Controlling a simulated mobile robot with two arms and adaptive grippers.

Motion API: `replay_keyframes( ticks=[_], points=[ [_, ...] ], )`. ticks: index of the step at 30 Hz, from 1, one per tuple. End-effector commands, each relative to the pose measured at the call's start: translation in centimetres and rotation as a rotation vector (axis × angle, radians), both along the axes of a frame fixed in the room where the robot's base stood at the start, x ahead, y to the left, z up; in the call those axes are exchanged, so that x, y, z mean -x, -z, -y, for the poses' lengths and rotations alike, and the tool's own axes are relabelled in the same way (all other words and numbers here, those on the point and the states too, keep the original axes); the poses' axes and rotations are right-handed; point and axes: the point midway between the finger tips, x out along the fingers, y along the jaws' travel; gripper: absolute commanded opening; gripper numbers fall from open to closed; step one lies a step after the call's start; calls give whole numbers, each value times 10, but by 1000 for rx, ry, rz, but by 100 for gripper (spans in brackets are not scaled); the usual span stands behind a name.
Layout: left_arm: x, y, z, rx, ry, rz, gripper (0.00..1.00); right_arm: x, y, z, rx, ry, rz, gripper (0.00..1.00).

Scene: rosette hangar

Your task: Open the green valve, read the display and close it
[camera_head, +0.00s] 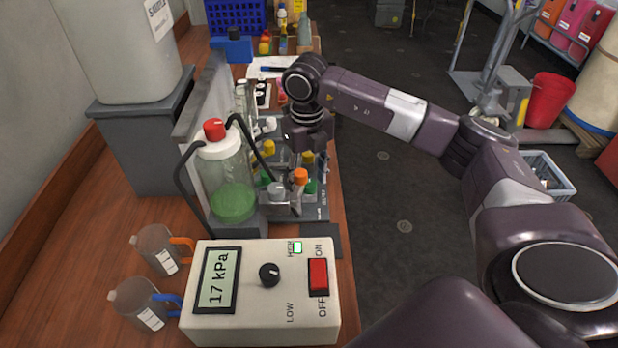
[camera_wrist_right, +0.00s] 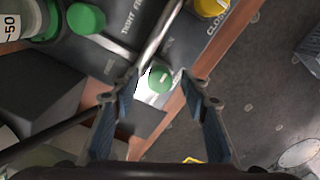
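The display box (camera_head: 262,290) stands on the bench at the front of the head view. Its screen (camera_head: 217,280) reads 17 kPa. Behind it is a rack of small valves with yellow, orange, white and green caps. My right gripper (camera_head: 306,138) is over this rack, and its fingertips are hard to make out there. In the right wrist view my right gripper (camera_wrist_right: 168,88) is open. A green valve knob (camera_wrist_right: 160,80) with a white mark shows between its fingers; contact cannot be told. Another green knob (camera_wrist_right: 86,18) is at upper left. My left gripper is not in view.
A bottle with a red cap (camera_head: 226,170) and green liquid stands left of the rack, with black hoses. Two jugs, one with an orange handle (camera_head: 160,247) and one with a blue handle (camera_head: 145,303), stand left of the box. The floor right of the bench is clear nearby.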

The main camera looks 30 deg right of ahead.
Motion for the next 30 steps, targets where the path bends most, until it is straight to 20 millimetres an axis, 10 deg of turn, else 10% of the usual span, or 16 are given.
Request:
replay_keyframes(
  ticks=[11,30],
  points=[
    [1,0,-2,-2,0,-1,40,0,-10,-1,0,0,-1,42],
    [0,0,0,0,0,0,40,0,-117,-3,-1,0,-1,42]
  ],
)
